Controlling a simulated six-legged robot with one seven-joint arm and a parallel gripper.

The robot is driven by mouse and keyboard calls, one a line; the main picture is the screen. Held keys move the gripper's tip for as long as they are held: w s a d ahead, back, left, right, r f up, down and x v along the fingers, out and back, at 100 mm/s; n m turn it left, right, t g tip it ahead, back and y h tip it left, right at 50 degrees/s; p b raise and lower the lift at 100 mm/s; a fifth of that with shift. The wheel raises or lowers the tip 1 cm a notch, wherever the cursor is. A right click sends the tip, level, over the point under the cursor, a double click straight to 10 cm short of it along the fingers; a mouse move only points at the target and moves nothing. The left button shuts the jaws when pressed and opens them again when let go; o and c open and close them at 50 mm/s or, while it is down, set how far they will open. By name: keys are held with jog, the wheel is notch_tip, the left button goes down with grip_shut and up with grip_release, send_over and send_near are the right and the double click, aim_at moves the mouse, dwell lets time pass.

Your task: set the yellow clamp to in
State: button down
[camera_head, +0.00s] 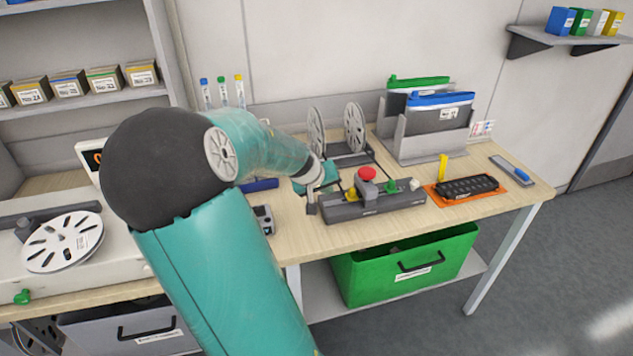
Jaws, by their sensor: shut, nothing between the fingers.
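A dark grey bench device (375,208) stands on the wooden table. A small yellow part (351,194), which looks like the yellow clamp, sits near its left end. It is small, and I cannot tell its setting. A red button (367,173) and a green part (391,187) are to its right on the same device. My gripper (311,207) is shut and empty, pointing down at the device's left end, just left of the yellow part. I cannot tell whether it touches the device.
A two-reel stand (348,158) is behind the device. An orange mat (437,199) with a black tray (467,188) and an upright yellow piece (443,167) is to the right. File holders (422,149) stand at the back. A green bin (361,279) is below.

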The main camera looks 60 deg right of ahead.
jog(key=v, duration=0.6)
jog(key=shift+r, duration=0.15)
jog(key=shift+w+a, duration=0.1)
jog(key=shift+a, duration=0.05)
jog(key=w+a+f+n+t+y, duration=0.1)
jog(key=w+a+n+t+y, duration=0.2)
jog(key=a, duration=0.6)
jog(key=w+a+f+t+y, duration=0.1)
jog(key=w+a+y, duration=0.1)
jog(key=w+a, duration=0.5)
jog(key=s+a+r+n, duration=0.2)
jog(key=a+r, duration=0.1)
jog(key=a, duration=0.6)
jog(key=s+a+r+n+t+y, duration=0.1)
jog(key=s+a+r+n, duration=0.1)
jog(key=a, duration=0.7)
jog(key=s+a+r+n+t+y, duration=0.1)
jog(key=s+a+r+n, duration=0.2)
jog(key=a, duration=0.6)
jog(key=shift+s+a+r, duration=0.35)
jog(key=shift+s+r, duration=0.2)
jog(key=shift+r, duration=0.4)
